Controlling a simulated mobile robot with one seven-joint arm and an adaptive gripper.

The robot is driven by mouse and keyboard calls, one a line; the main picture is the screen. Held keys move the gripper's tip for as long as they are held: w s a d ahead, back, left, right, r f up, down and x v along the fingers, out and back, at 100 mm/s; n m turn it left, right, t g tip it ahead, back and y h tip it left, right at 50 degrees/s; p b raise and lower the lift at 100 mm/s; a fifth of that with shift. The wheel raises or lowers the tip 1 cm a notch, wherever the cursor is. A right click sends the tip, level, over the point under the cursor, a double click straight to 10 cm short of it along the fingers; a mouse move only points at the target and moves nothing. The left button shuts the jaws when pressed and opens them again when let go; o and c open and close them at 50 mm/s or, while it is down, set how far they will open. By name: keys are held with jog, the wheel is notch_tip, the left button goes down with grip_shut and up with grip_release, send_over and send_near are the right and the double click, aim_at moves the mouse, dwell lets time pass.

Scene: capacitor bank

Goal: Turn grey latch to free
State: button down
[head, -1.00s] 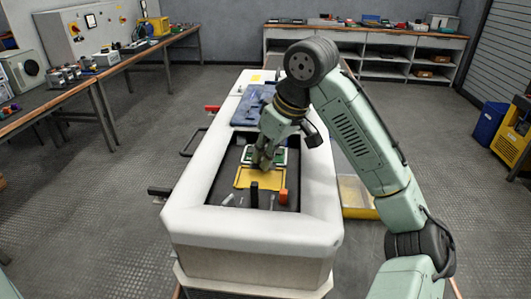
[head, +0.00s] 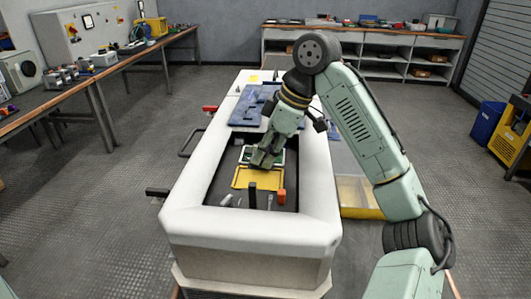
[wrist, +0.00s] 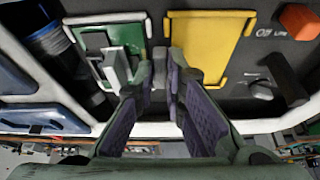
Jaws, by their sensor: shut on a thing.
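The grey latch (wrist: 160,66) is small and sits between the green panel (wrist: 105,50) and the yellow panel (wrist: 207,45) in the wrist view. My gripper (wrist: 161,78) reaches into the open white-rimmed housing with its fingertips closed on the latch. The fingers hide most of the latch, so its exact angle cannot be told. In the head view my gripper (head: 262,158) is over the border between the green panel (head: 250,154) and the yellow panel (head: 258,178) and hides the latch.
A grey block (wrist: 117,68) stands on the green panel just left of my fingers. A black handle (wrist: 287,78), a grey knob (wrist: 261,90) and an orange block (wrist: 300,20) are on the right. The white housing rim (head: 185,190) surrounds the recess. A blue panel (head: 252,105) lies behind.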

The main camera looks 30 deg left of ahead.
dwell(0.3)
jog(key=c, duration=1.7)
grip_release()
jog(key=shift+o, duration=0.2)
jog(key=v, duration=1.2)
